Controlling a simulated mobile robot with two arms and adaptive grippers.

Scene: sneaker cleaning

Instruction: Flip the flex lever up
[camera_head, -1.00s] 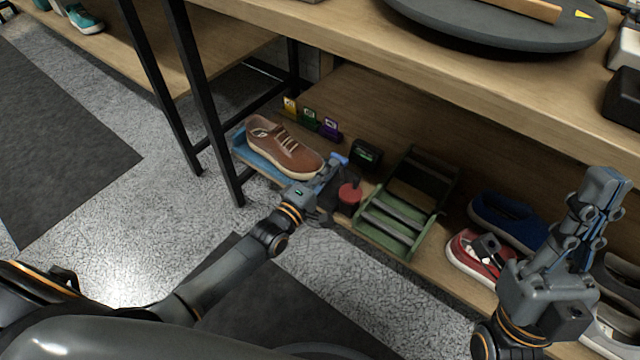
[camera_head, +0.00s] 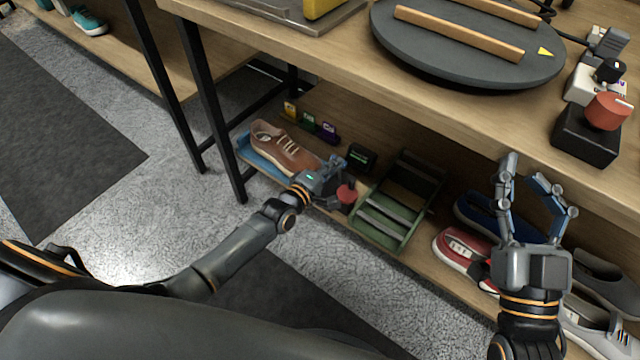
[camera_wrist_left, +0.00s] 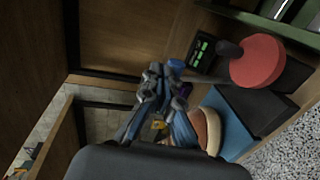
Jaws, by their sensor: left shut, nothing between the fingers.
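My left gripper (camera_head: 338,163) is shut and empty beside the toe of a brown sneaker (camera_head: 284,150) on a blue platform (camera_head: 262,164) on the lower shelf. In the left wrist view its fingers (camera_wrist_left: 160,80) are together, with a small blue cap (camera_wrist_left: 176,65) just past the tips. The cap may belong to the flex lever; I cannot tell, and whether the fingers touch it is unclear. A red knob (camera_head: 346,194) on a dark base stands close by and shows large in the wrist view (camera_wrist_left: 258,62). My right gripper (camera_head: 530,178) is open and empty, in front of the shelf.
A black box with a green display (camera_head: 361,157) stands behind the red knob. A green rack (camera_head: 385,230) and several shoes (camera_head: 460,249) lie to the right. The upper tabletop (camera_head: 330,50) overhangs the shelf and carries a dark round turntable (camera_head: 460,55).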

